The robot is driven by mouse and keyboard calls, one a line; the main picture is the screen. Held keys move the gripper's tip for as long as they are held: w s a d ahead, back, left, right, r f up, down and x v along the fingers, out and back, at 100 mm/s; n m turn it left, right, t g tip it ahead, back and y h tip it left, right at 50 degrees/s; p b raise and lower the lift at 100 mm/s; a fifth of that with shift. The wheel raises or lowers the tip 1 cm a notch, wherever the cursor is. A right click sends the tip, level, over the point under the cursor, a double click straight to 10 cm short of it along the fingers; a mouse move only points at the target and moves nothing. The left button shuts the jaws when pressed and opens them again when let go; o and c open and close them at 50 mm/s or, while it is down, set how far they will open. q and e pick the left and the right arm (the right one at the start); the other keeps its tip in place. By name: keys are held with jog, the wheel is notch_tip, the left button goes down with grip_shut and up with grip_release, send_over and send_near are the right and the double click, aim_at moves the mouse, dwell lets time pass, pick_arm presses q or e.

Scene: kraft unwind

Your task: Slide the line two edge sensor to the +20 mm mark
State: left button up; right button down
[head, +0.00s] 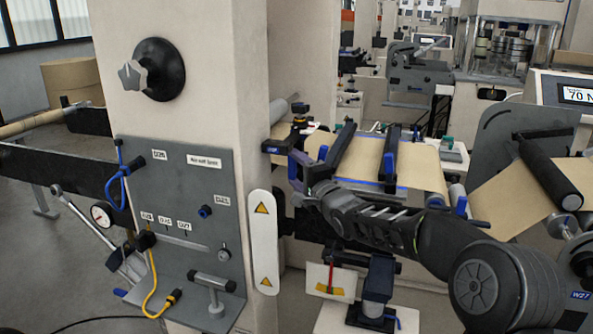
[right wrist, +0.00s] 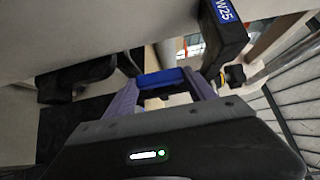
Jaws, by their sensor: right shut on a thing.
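My right gripper (head: 303,168) reaches in from the right to the near end of the web rollers, beside the beige column. In the right wrist view its purple fingers (right wrist: 178,88) are shut on a blue grip (right wrist: 162,77). A dark block labelled W25 (right wrist: 226,18) is just beyond the fingers. In the head view a dark bracket with a blue label (head: 273,150) sits just left of the gripper. Which part is the edge sensor is unclear, and no +20 mm mark can be read. My left gripper is not in view.
Brown kraft web (head: 362,158) runs over dark rollers behind the gripper. A small stand with a gauge card (head: 331,281) is below my right arm.

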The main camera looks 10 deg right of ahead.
jog(key=shift+w+d+r+p, duration=0.2)
jog(key=shift+w+d+p, duration=0.1)
jog(key=shift+w+p, duration=0.05)
jog(key=shift+w+d+f, duration=0.1)
jog(key=shift+w+d, duration=0.15)
jog(key=shift+w, duration=0.1)
jog(key=shift+w+f, duration=0.1)
jog(key=shift+w, duration=0.1)
jog(key=shift+c, duration=1.6)
grip_release()
jog(key=shift+s, duration=0.1)
jog(key=b+v, duration=0.1)
jog(key=v, duration=0.6)
jog(key=shift+s+b, duration=0.3)
jog(key=shift+s, duration=0.05)
